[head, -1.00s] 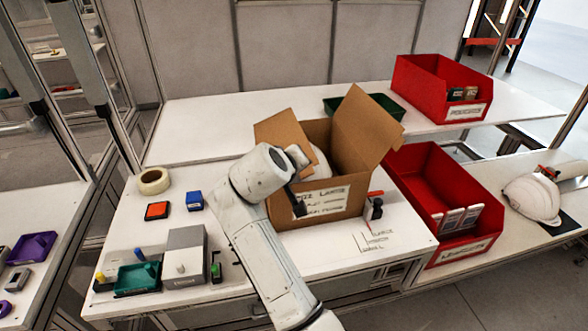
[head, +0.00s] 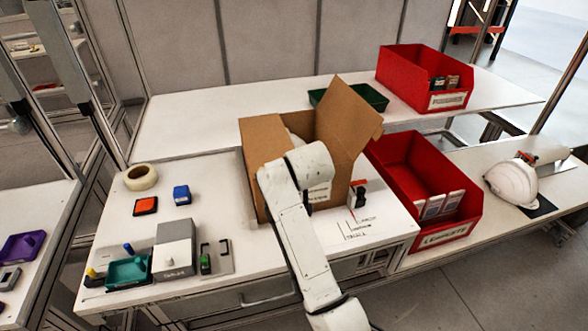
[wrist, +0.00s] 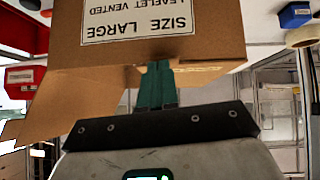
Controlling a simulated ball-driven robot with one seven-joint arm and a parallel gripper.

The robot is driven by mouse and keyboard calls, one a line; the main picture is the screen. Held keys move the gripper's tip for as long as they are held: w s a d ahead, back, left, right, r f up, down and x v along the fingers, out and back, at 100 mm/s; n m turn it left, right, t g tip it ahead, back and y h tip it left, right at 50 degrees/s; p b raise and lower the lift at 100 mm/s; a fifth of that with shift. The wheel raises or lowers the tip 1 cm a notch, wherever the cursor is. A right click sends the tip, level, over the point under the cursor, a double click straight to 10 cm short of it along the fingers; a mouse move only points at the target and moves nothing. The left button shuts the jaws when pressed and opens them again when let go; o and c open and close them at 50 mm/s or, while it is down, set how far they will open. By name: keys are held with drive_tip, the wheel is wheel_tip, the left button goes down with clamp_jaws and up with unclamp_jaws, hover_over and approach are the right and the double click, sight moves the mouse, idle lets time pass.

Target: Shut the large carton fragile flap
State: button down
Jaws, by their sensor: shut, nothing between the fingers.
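The large brown carton (head: 253,140) stands on the white bench, its top open. In the head view a tall flap (head: 347,118) stands up at its back right, with another edge leaning out to the right. I cannot tell which flap is marked fragile. My arm covers much of the carton's front and near side. My gripper (wrist: 157,70) is shut and empty, its teal fingers together in front of the carton's labelled wall. The upside-down label (wrist: 137,18) reads "SIZE LARGE". A carton flap (wrist: 62,100) slants out at the left of the wrist view. Contact is unclear.
A red bin (head: 425,190) stands close to the carton's right, another red bin (head: 424,80) at the back. A green tray (head: 372,96) lies behind the carton. A tape roll (head: 140,177), small blocks and a grey box (head: 175,248) occupy the left. A white helmet (head: 512,183) is at far right.

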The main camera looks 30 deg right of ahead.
drive_tip(key=shift+f, duration=0.2)
idle(0.4)
drive_tip(key=s+a+r+p, duration=0.1)
drive_tip(key=s+r, duration=0.2)
drive_tip(key=r, duration=0.3)
drive_tip(key=s+a+r+p, duration=0.1)
drive_tip(key=s+r+p, duration=0.1)
drive_tip(key=r, duration=0.4)
drive_tip(key=shift+s+r, duration=0.3)
drive_tip(key=shift+s, duration=0.6)
drive_tip(key=s+a+f+n+g+y+b, duration=0.1)
drive_tip(key=s+a+f+g, duration=0.1)
drive_tip(key=s+f, duration=1.1)
drive_tip(key=s+a+f+n+g+y+b, duration=0.1)
drive_tip(key=s+f+g, duration=0.4)
drive_tip(key=s+f, duration=0.9)
drive_tip(key=s+a+y, duration=0.1)
drive_tip(key=s+a, duration=0.1)
drive_tip(key=s, duration=0.6)
drive_tip(key=shift+s+f, duration=0.15)
drive_tip(key=shift+f, duration=0.1)
